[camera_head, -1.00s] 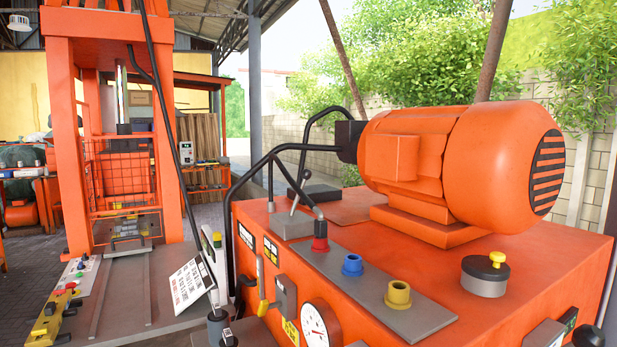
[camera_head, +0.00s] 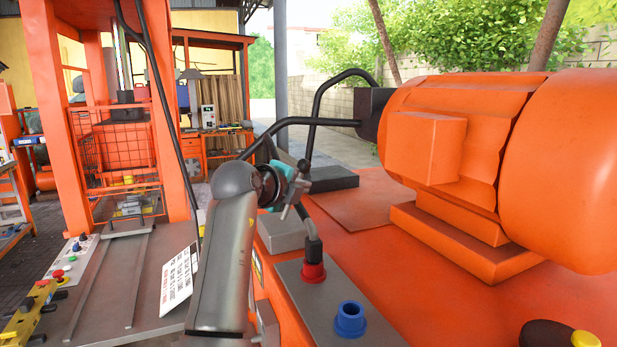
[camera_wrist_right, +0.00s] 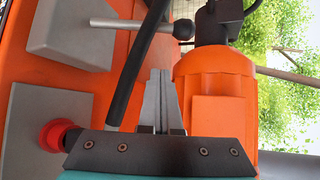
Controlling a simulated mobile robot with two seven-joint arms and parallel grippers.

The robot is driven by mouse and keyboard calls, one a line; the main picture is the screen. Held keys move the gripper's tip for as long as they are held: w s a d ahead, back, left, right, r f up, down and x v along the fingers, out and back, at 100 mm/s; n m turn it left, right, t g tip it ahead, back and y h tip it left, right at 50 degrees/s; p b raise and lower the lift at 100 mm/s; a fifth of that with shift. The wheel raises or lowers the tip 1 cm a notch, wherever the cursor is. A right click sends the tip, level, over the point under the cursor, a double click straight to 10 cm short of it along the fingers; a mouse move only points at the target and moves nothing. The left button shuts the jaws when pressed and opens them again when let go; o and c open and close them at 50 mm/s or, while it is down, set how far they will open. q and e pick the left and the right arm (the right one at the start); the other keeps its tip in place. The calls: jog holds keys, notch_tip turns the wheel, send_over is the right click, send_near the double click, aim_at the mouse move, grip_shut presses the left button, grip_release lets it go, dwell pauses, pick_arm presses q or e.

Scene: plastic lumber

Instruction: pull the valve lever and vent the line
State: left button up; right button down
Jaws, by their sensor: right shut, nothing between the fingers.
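The valve lever (camera_head: 304,166) is a thin rod with a dark ball knob, tilted up from a grey block (camera_head: 282,236) on the orange power unit. In the right wrist view the lever (camera_wrist_right: 140,26) lies at the upper left, its knob near the top centre. My right gripper (camera_head: 294,190) is close to the lever in the head view, partly overlapped by it. In the wrist view its fingers (camera_wrist_right: 160,90) are together, empty, and apart from the knob. My left gripper is not in view. The pressure gauge is hidden now.
A black hose (camera_wrist_right: 134,70) runs close beside the fingers to a red socket (camera_head: 313,271). A blue socket (camera_head: 350,318) sits nearer. The large orange motor (camera_head: 450,150) stands right of the lever. An orange press frame (camera_head: 75,130) is at the left.

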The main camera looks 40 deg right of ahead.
jog(key=w+d+p, duration=0.1)
jog(key=w+d, duration=0.1)
jog(key=w+d+f+p, duration=0.1)
jog(key=w+d+p, duration=0.1)
jog(key=w+d, duration=0.1)
jog(key=shift+w+d+f, duration=0.3)
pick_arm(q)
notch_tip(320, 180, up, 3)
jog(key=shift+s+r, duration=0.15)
pick_arm(e)
jog(key=shift+w+a, duration=0.1)
jog(key=shift+a, duration=0.1)
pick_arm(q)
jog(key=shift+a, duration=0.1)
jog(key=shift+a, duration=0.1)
